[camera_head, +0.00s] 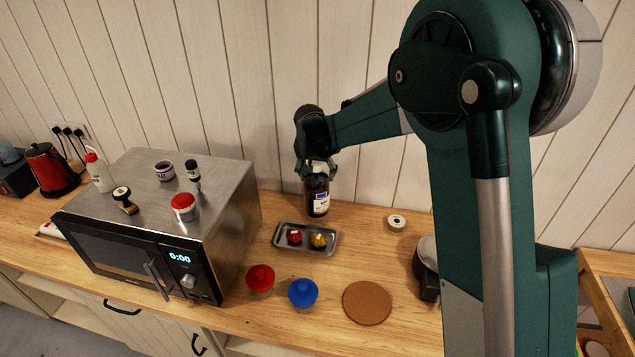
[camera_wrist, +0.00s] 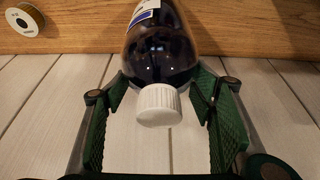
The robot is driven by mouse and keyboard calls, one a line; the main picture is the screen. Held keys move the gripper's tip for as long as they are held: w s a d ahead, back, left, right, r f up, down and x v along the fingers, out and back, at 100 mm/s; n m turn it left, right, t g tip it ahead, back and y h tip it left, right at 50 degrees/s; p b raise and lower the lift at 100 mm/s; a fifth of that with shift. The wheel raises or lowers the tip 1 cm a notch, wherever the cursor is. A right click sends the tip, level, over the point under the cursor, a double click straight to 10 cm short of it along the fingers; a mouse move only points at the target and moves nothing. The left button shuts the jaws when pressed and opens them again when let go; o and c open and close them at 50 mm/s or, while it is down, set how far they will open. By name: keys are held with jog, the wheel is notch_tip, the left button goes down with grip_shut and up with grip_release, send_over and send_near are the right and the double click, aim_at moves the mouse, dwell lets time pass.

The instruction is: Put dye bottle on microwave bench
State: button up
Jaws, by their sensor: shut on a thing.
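The dye bottle (camera_head: 318,197) is dark, with a white and blue label. It is upright over the back of the wooden microwave bench (camera_head: 358,245), behind a small metal tray. I cannot tell whether its base touches the wood. There my gripper (camera_wrist: 165,90) is shut on the bottle's shoulder, one finger on each side.
The microwave (camera_head: 130,255) stands left with several small items on top. The metal tray (camera_head: 279,243) holds a red and a yellow thing. A red bowl (camera_head: 260,279), a blue bowl (camera_head: 302,292), a cork mat (camera_head: 367,302) and a ribbon spool (camera_head: 396,222) lie around. Bare wood lies right of the bottle.

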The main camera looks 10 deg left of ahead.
aim_at(315, 166)
jog(key=shift+f, duration=0.1)
jog(key=shift+f, duration=1.9)
jog(key=o, duration=1.7)
jog(key=shift+o, duration=0.2)
jog(key=shift+v, duration=6.15)
